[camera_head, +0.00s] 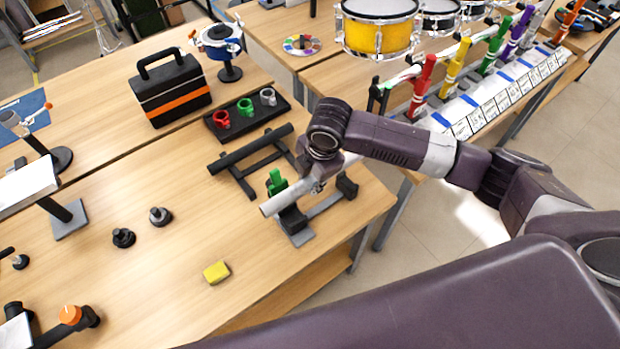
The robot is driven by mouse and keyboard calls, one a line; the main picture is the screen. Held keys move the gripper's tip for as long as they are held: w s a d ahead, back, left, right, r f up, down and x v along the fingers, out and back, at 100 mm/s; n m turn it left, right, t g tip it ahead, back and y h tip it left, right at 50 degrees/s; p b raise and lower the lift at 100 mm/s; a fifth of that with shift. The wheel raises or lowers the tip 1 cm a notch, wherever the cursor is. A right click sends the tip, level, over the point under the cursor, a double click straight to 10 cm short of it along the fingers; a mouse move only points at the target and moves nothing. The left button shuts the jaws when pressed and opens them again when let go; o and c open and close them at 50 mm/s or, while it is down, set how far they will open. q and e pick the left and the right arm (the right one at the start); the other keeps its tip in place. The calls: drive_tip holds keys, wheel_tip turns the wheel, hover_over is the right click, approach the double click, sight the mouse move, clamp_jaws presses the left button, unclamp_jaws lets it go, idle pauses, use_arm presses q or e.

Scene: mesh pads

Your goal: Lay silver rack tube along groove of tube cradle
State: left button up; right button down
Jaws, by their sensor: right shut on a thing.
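The silver rack tube (283,199) is in my right gripper (316,180), which is shut on it near the middle. The tube slants from lower left to upper right, partly hidden by the gripper and forearm. The tube cradle (324,205), a grey base with black blocks at its two ends, lies just below and to the right of the tube. The tube's line runs to the left of the far block (347,186). I cannot tell whether the tube touches the near block (292,219). My left gripper is not in view.
A green clamp-like piece (277,182) stands close beside the tube. A black rack frame (250,150) with a dark bar lies behind it. A black tray (246,118) holds coloured clamps. A yellow block (216,272) lies in front, with clear table around it.

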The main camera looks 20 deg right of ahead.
drive_tip(key=shift+b+x, duration=0.55)
drive_tip(key=shift+x, duration=0.45)
drive_tip(key=shift+s+f, duration=0.15)
drive_tip(key=shift+f, duration=0.2)
drive_tip(key=shift+f+b, duration=0.35)
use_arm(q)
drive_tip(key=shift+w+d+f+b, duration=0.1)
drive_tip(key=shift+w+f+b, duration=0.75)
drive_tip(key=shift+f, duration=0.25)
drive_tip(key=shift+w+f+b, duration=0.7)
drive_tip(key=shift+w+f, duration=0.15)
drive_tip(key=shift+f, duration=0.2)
use_arm(e)
drive_tip(key=shift+s+d+x, duration=0.1)
drive_tip(key=shift+s+x, duration=0.15)
drive_tip(key=shift+x, duration=0.9)
drive_tip(key=shift+s+d+x, duration=0.1)
drive_tip(key=shift+s+x, duration=0.15)
drive_tip(key=shift+x, duration=0.95)
drive_tip(key=shift+s+d+x, duration=0.1)
drive_tip(key=shift+s+x, duration=0.1)
drive_tip(key=shift+x, duration=0.95)
drive_tip(key=shift+f, duration=0.2)
